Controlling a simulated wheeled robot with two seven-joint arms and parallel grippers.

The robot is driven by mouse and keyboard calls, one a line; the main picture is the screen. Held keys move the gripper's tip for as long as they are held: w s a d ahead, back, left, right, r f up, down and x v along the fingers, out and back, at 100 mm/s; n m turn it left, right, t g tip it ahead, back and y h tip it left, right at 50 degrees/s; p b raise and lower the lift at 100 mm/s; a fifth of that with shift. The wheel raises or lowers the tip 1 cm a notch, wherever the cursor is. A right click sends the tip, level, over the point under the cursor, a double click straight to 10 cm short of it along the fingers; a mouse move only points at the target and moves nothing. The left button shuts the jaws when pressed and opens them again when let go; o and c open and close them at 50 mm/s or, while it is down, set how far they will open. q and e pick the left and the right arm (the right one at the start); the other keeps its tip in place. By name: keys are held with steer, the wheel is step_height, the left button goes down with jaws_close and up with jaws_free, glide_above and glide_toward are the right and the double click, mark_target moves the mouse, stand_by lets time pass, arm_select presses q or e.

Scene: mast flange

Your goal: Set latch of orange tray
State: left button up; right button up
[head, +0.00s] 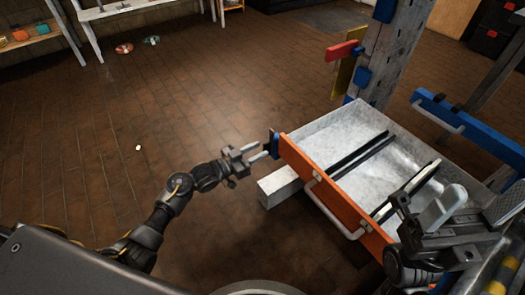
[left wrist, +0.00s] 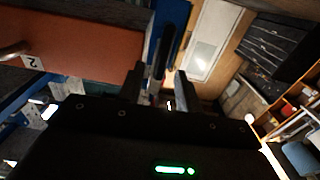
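The orange tray is a grey metal drawer with an orange front (head: 330,200) and a pale bar handle (head: 333,209). It is pulled out at the right of the head view. A small dark blue latch piece (head: 272,144) stands at the left end of the orange front. My left gripper (head: 258,153) is at this latch, its fingers apart. In the left wrist view, a dark upright bar (left wrist: 167,42) shows beyond the open fingers (left wrist: 155,88); contact cannot be told. My right gripper (head: 432,212) is over the tray's right end; its finger gap is unclear.
A wooden post (head: 392,50) with a red lever (head: 343,50) and yellow plate (head: 344,76) rises behind the tray. A blue-fronted drawer (head: 475,126) is at the right. A grey beam (head: 281,187) sits below the orange front. The brick floor at left is mostly clear.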

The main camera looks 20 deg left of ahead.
mark_target(268, 144)
arm_select(q)
steer(key=shift+b+x, duration=0.3)
steer(key=shift+x, duration=1)
steer(key=shift+a, duration=0.1)
steer(key=shift+c, duration=0.4)
jaws_close()
